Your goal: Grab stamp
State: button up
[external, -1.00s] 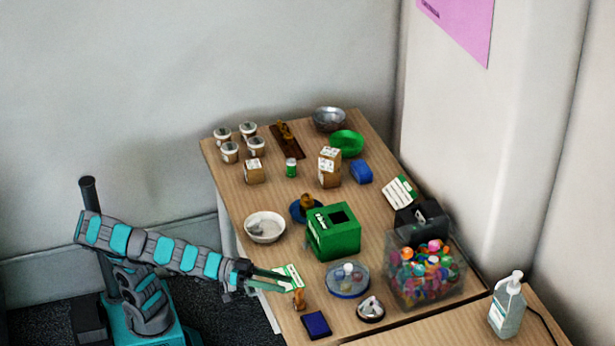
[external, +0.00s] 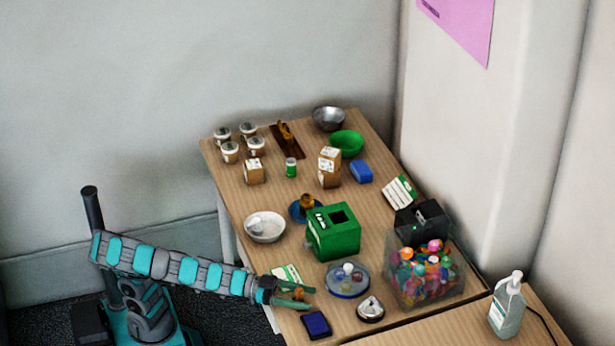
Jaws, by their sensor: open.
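The stamp (external: 299,293) is a small brown upright object near the front left of the table, just behind a dark blue ink pad (external: 317,324). My gripper (external: 302,298) is open and low over the table, with its green fingers reaching to the right around or beside the stamp. The fingers hide much of the stamp, and I cannot tell whether they touch it.
A green-and-white card (external: 287,274) lies behind my gripper. To the right are a round blue-rimmed tray (external: 347,292), a small round dish (external: 370,310) and a clear bin of colourful items (external: 424,300). A green box (external: 333,245) stands behind them.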

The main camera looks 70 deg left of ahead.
jog(key=shift+x, duration=1.1)
grip_shut()
